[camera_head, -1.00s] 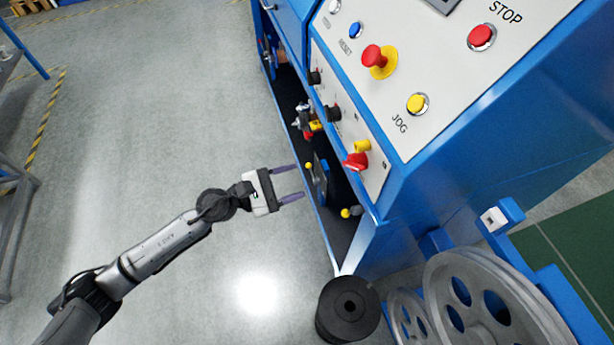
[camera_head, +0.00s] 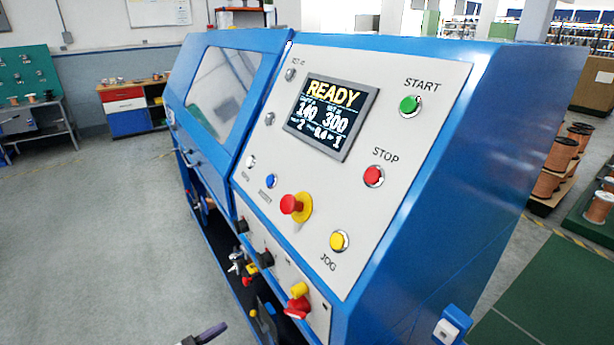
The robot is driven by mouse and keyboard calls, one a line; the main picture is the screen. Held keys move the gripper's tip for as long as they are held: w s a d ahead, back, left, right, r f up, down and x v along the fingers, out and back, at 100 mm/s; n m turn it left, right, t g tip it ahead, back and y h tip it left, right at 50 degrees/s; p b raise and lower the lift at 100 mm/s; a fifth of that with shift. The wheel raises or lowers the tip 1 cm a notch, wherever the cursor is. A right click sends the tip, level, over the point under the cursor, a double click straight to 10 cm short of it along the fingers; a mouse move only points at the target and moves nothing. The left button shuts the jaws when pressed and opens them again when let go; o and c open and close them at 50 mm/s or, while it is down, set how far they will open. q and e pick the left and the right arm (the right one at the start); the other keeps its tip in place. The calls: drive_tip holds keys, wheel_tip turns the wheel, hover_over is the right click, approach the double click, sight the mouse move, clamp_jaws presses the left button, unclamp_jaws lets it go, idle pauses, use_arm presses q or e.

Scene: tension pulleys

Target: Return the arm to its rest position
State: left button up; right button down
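Only a purple finger of my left gripper (camera_head: 212,333) shows, at the bottom edge of the head view. The rest of that gripper and its arm are below the picture, so its opening is hidden. The finger lies left of the blue machine's lower front, and I see nothing held by it. My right gripper and arm are out of view.
The blue machine (camera_head: 420,180) fills the middle and right. Its screen (camera_head: 332,115) reads READY. A red knob (camera_head: 297,307) and a yellow-tipped lever sit low near my finger. Open grey floor (camera_head: 90,240) lies to the left. Copper spools (camera_head: 560,153) stand at right.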

use_arm(q)
drive_tip(key=w+a+r+m+t+y, duration=0.1)
drive_tip(key=a+r+m+t+y, duration=0.15)
drive_tip(key=a+m+y, duration=1.05)
drive_tip(key=w+a+r+m+t+y, duration=0.2)
drive_tip(key=m+y, duration=0.5)
drive_tip(key=m, duration=1.4)
drive_tip(key=s+d+f+n+g+h+p, duration=0.25)
drive_tip(key=s+f+g, duration=0.25)
drive_tip(key=s, duration=0.6)
drive_tip(key=s+d+f+n+g+h+p, duration=0.1)
drive_tip(key=s+d+f+n+g+p, duration=0.4)
drive_tip(key=s, duration=0.6)
drive_tip(key=s+d+f+n+g+h+p, duration=0.15)
drive_tip(key=s+d+f+n+g, duration=0.35)
drive_tip(key=s, duration=0.6)
wheel_tip(320, 180, up, 36)
drive_tip(key=a+m+t+p, duration=0.1)
drive_tip(key=a+m+p, duration=0.1)
drive_tip(key=p, duration=3.4)
drive_tip(key=shift+w+t+p, duration=0.35)
drive_tip(key=shift+w, duration=0.1)
drive_tip(key=shift+a, duration=0.1)
